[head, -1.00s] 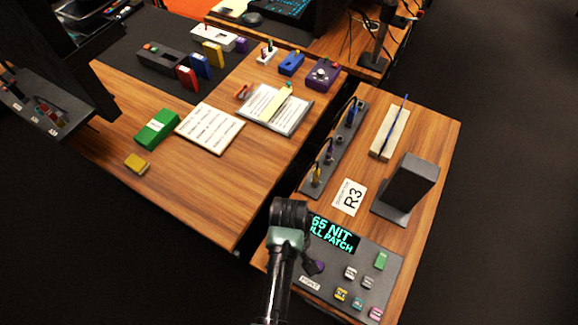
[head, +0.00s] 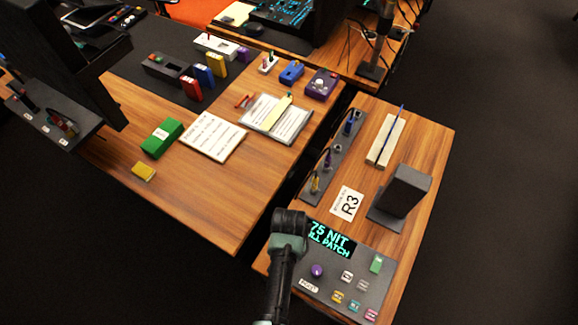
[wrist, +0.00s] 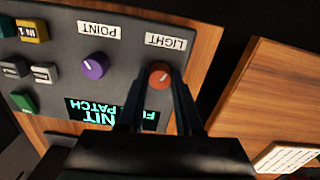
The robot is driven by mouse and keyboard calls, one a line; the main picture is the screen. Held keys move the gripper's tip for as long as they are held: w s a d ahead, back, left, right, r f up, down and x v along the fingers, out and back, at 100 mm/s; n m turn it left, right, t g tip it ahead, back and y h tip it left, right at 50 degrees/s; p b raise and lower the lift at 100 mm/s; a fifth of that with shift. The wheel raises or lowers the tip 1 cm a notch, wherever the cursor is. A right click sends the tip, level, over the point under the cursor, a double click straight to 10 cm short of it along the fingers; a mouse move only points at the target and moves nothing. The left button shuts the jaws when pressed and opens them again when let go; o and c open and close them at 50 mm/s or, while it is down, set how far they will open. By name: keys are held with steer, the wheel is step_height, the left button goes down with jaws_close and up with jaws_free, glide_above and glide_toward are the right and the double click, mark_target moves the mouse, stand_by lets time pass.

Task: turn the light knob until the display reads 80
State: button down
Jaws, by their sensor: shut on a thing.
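In the wrist view the display (wrist: 110,115) is upside down and partly covered by a finger. The orange-red light knob (wrist: 160,76), under the "LIGHT" label (wrist: 167,40), sits between the fingertips of my gripper (wrist: 160,82), which is shut on it. My arm hides this knob in the head view.
The purple point knob (wrist: 95,66) is close beside my gripper; it also shows in the head view (head: 317,271). Several coloured buttons are on the panel, including a green one (head: 376,264). A dark upright block (head: 404,190) stands behind the panel.

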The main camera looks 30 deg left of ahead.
steer(key=shift+m, duration=0.6)
steer(key=shift+w, duration=0.1)
steer(key=c, duration=0.6)
jaws_free()
steer(key=shift+r, duration=0.1)
step_height(320, 180, up, 13)
steer(key=shift+f+p, duration=0.1)
steer(key=shift+p, duration=0.25)
